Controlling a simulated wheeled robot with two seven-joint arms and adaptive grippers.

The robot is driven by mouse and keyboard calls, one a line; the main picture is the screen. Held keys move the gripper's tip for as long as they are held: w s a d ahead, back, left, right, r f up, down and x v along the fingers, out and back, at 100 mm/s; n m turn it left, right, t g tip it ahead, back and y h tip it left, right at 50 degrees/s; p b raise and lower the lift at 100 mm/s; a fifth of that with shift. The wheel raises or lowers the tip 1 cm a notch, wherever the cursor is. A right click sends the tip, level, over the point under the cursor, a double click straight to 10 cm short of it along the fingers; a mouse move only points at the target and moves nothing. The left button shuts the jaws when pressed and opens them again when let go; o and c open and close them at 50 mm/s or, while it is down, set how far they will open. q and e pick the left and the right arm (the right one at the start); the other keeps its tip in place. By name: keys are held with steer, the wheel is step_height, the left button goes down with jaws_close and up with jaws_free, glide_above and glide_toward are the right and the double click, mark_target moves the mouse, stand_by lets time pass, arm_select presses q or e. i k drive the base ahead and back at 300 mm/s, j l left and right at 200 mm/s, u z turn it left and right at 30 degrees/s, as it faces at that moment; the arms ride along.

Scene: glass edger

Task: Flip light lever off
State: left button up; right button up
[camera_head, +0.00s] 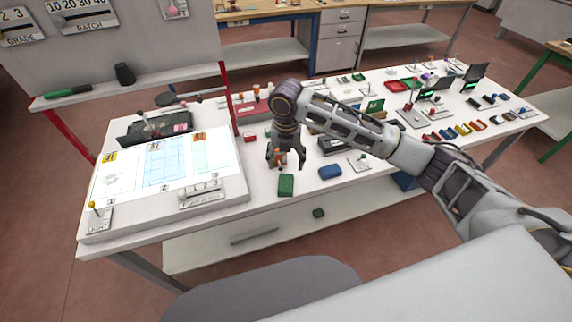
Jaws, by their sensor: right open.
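The light lever (93,206) has a yellow knob and stands on a small plate (98,220) marked LIGHT, at the front left corner of the white table. Next to it is a lit white panel (165,165) with blue and green grids. My right gripper (286,163) points down over the table middle, well to the right of the lever. Its fingers are apart, around or just in front of a small orange-brown item (279,157); I cannot tell whether they touch it. My left gripper does not show.
A green block (286,185) and a blue block (329,171) lie near the gripper. A silver switch strip (200,192) sits on the panel's front edge. A board with a shelf (130,86) rises behind the panel on red posts. Many small parts crowd the table's right side.

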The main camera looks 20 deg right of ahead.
mark_target(91, 204)
steer(key=u, duration=1.25)
